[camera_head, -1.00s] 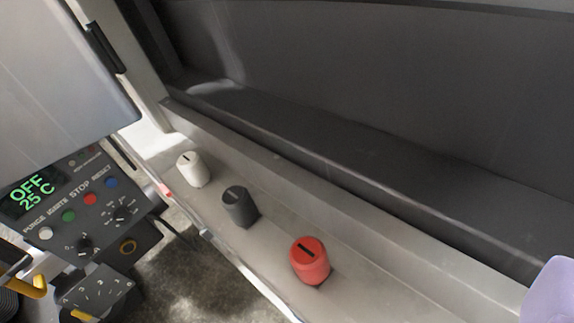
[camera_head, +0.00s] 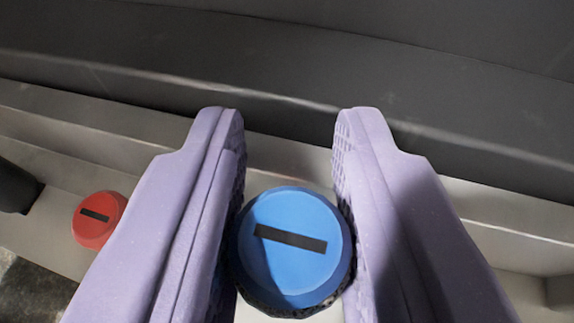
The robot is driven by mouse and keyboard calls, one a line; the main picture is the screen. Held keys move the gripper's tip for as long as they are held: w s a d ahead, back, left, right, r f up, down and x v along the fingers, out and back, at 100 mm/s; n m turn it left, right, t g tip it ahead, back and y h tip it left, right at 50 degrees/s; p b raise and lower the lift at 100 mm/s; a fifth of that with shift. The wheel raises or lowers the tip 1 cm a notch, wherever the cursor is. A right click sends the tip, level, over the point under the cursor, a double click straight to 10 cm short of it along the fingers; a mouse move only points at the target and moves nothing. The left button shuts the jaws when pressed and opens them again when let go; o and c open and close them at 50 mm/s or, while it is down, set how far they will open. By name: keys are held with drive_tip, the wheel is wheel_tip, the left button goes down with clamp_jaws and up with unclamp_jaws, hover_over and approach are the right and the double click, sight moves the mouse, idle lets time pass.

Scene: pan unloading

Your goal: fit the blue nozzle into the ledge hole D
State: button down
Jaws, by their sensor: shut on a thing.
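The blue nozzle (camera_head: 292,265) has a round top with a black slot mark, seen from above. My gripper (camera_head: 292,215) has two purple fingers, shut on the blue nozzle, one finger on each side. The nozzle's lower part is hidden under its top, so I cannot tell whether it sits in a hole or hangs above the ledge. The pale ledge (camera_head: 150,150) runs across the view behind and beneath the fingers. No hole or letter D shows.
A red nozzle (camera_head: 98,218) stands on the ledge to the left of my left finger. A dark grey nozzle (camera_head: 15,188) is at the left edge, partly cut off. A dark grey wall and step (camera_head: 300,60) run behind the ledge.

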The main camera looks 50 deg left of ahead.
drive_tip(key=shift+f+b, duration=0.5)
drive_tip(key=shift+f, duration=0.35)
drive_tip(key=shift+d, duration=0.15)
drive_tip(key=shift+f+b, duration=1.35)
drive_tip(key=shift+f, duration=0.2)
idle(1.4)
drive_tip(key=shift+s, duration=0.1)
drive_tip(key=c, duration=0.8)
unclamp_jaws()
